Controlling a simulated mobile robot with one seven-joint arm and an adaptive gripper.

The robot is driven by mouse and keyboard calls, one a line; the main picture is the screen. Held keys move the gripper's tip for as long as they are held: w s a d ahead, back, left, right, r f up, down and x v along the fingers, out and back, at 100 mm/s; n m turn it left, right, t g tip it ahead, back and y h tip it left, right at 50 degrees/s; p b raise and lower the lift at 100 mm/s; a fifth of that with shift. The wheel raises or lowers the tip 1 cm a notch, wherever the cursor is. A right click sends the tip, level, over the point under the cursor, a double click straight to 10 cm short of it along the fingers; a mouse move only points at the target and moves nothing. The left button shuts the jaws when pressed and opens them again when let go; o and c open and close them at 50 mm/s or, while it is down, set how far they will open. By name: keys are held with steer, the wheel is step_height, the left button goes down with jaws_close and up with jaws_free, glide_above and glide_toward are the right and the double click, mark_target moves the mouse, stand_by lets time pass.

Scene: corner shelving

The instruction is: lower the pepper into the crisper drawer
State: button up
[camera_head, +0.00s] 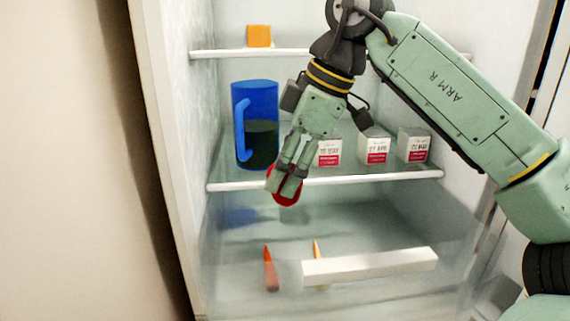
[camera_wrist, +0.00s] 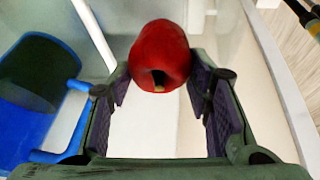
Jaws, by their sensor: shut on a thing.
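A red pepper (camera_head: 286,198) is between the fingertips of my gripper (camera_head: 284,182), in front of the middle shelf's edge. In the wrist view the pepper (camera_wrist: 160,55) sits between the finger ends of my gripper (camera_wrist: 165,95), with its hollow stem end toward the camera. My gripper is shut on it. The clear crisper drawer (camera_head: 370,267) is at the bottom of the fridge, with a white handle bar on its front. The pepper is above the drawer and apart from it. Two carrots (camera_head: 270,270) show inside the drawer at the left and middle.
A blue pitcher (camera_head: 255,125) with dark liquid stands on the middle shelf (camera_head: 330,184), left of my gripper. Several white and red cartons (camera_head: 374,147) stand to the right. An orange block (camera_head: 259,36) is on the upper shelf. The fridge's left wall is close by.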

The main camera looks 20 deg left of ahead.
step_height(320, 180, down, 16)
steer(key=b, duration=1.1)
stand_by(1.5)
steer(key=shift+f+b, duration=0.5)
steer(key=shift+f, duration=0.4)
stand_by(0.7)
steer(key=o, duration=1.1)
steer(key=shift+o, duration=0.2)
steer(key=shift+r, duration=0.1)
